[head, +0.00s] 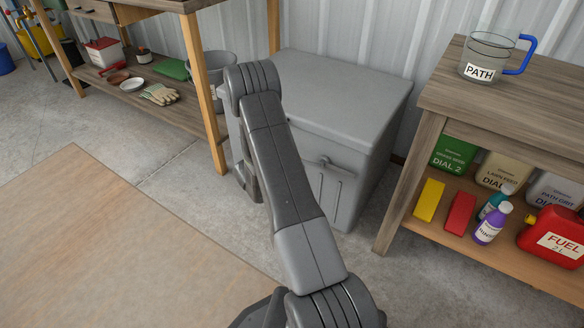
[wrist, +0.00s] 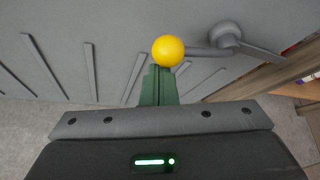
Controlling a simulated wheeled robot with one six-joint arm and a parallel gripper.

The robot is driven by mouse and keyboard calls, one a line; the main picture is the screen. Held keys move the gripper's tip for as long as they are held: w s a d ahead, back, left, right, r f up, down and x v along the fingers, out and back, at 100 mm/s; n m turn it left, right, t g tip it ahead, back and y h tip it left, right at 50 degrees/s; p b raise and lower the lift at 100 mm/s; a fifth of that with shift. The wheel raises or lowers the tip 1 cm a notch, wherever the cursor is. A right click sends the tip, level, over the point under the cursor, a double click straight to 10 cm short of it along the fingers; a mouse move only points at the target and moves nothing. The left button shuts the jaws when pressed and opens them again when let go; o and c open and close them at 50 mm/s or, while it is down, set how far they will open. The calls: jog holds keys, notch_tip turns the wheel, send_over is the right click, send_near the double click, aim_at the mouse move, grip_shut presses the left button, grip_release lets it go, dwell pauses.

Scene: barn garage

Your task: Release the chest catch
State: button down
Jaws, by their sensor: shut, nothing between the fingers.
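The grey chest (head: 340,95) stands against the wall with its lid down. Its catch (head: 325,162) is on the front face, partly hidden by my arm in the head view. In the wrist view the catch (wrist: 228,38) has a round grey pivot, with a lever running left to a yellow ball knob (wrist: 168,50). My gripper (wrist: 158,72) has green fingers, shut and empty. Their tips appear right at the lower side of the knob; I cannot tell whether they touch it. In the head view my arm hides the fingers and the knob.
A wooden shelf unit (head: 440,125) stands close to the right of the chest, with a jug (head: 487,57) on top and bottles and a red fuel can (head: 553,238) below. A workbench (head: 165,108) stands at the left. The concrete floor (head: 170,185) between is open.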

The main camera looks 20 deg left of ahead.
notch_tip(320, 180, down, 5)
jog(key=a+b, duration=0.1)
jog(key=b, duration=0.3)
jog(key=s+a+r+p, duration=0.1)
jog(key=s+r+p, duration=0.3)
jog(key=s, duration=0.5)
notch_tip(320, 180, up, 2)
jog(key=shift+a+r+p, duration=0.1)
jog(key=shift+a+p, duration=0.25)
